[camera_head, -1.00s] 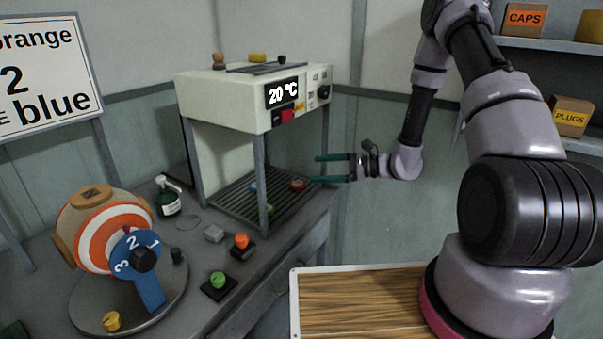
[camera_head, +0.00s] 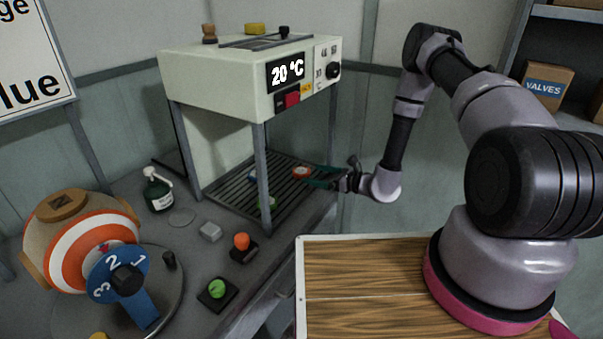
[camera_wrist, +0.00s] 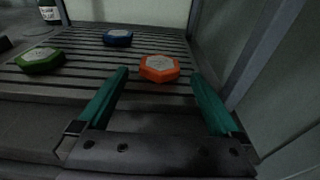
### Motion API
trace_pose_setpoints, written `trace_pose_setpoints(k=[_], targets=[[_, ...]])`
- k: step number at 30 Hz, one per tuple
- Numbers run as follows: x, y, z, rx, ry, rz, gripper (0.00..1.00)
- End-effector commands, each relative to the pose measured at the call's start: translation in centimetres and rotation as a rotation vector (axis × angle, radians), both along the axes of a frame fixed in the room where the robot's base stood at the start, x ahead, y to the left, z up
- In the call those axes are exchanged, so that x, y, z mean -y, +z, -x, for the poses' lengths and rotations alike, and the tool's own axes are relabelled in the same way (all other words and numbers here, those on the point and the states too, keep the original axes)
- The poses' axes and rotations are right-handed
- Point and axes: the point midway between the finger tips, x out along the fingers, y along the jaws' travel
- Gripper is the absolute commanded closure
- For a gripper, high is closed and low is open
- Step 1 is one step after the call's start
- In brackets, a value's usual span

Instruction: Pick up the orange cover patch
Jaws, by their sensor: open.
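The orange cover patch (camera_wrist: 160,68) is a flat, many-sided piece with a pale top, lying on the slatted rack under the white press. It also shows in the head view (camera_head: 301,172). My gripper (camera_wrist: 158,82) is open, with its two green fingers pointing in over the rack. In the wrist view the orange patch lies between the fingertips, at or just beyond their ends. I cannot tell whether a finger touches it. In the head view my gripper (camera_head: 312,177) reaches in from the right, its fingers close to the patch.
A blue patch (camera_wrist: 118,37) and a green patch (camera_wrist: 41,60) lie on the same rack, behind and left. Press legs (camera_head: 263,178) stand around the rack. The press body (camera_head: 215,80) is above it. A dark green bottle (camera_head: 158,192) stands left of the rack.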

Motion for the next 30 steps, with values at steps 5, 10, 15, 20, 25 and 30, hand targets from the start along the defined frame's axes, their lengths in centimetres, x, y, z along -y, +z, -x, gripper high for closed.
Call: trace_pose_setpoints(k=[5, 10, 15, 20, 25, 30], targets=[[-2.4, -0.1, -1.5, 0.003, 0.005, 0.0, 0.0], [-3.7, -0.4, -2.5, 0.001, 0.003, -0.001, 0.0], [-3.9, -0.5, -2.7, 0.001, 0.001, 0.0, 0.0], [-3.9, -0.5, -2.7, 0.001, 0.002, 0.0, 0.31], [-3.8, -0.5, -2.7, 0.001, 0.002, 0.0, 0.79], [-3.8, -0.4, -2.7, 0.001, 0.002, 0.0, 0.79]])
